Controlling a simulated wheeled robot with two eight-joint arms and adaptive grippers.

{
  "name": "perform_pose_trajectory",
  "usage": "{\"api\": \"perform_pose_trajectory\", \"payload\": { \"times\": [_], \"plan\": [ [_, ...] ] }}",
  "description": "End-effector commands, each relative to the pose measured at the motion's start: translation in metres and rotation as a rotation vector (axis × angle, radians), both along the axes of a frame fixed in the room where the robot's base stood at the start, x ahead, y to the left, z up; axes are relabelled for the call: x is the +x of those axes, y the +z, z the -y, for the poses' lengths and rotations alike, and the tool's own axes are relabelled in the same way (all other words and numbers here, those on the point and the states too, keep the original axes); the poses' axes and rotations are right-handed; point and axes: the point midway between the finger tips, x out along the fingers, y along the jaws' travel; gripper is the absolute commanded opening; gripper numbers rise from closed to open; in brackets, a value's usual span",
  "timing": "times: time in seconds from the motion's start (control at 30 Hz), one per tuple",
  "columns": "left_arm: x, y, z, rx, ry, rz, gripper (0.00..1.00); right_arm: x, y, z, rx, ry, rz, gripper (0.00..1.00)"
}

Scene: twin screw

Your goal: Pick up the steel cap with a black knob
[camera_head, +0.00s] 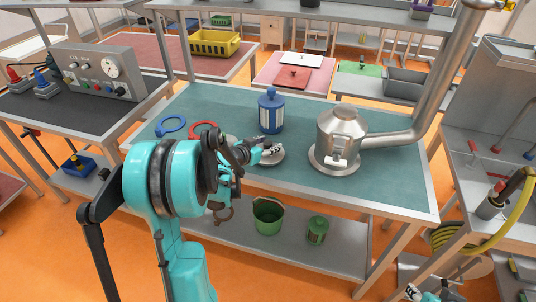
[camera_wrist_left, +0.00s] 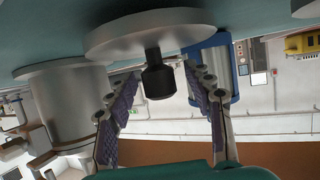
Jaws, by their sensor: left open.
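The steel cap (camera_head: 272,158) lies on the green-topped table, partly hidden by my left gripper (camera_head: 268,150) in the head view. In the left wrist view, which is upside down, the cap (camera_wrist_left: 140,34) shows as a wide grey disc with a black knob (camera_wrist_left: 158,80). My left gripper (camera_wrist_left: 160,108) is open, its purple-padded fingers on either side of the knob in the picture, with gaps to it. Whether the fingers reach knob depth is hard to tell. Part of my right gripper (camera_head: 414,291) shows at the bottom right corner; its jaw state is unclear.
A steel vessel with a pipe (camera_head: 338,142) stands just right of the cap. A blue and white canister (camera_head: 271,112) stands behind it. A blue ring (camera_head: 171,124) and a red ring (camera_head: 203,129) lie to the left. The table's right front is clear.

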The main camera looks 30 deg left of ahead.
Motion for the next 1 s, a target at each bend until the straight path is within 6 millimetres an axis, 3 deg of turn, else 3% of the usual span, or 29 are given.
{"api": "perform_pose_trajectory", "payload": {
  "times": [0.07,0.27,0.67,0.87,0.97,1.0],
  "plan": [
    [0.0,0.001,0.0,0.0,0.0,0.0,0.52,0.0,0.001,0.0,0.0,0.0,0.0,0.4],
    [-0.001,0.001,0.0,0.0,0.0,0.0,0.0,0.0,0.001,0.0,0.0,0.0,0.0,0.4],
    [-0.001,0.004,0.0,0.0,0.0,0.0,0.0,0.0,0.003,0.0,0.0,0.0,0.0,0.4],
    [-0.001,0.026,0.0,0.0,0.0,0.0,0.0,0.0,0.015,0.0,0.0,0.0,0.0,0.4],
    [-0.001,0.046,0.0,0.0,0.0,0.0,0.0,0.0,0.025,0.0,0.0,0.0,0.0,0.4],
    [-0.003,0.051,0.008,0.0,-0.003,0.0,0.0,0.0,0.027,0.0,0.0,0.0,0.0,0.4]
  ]
}}
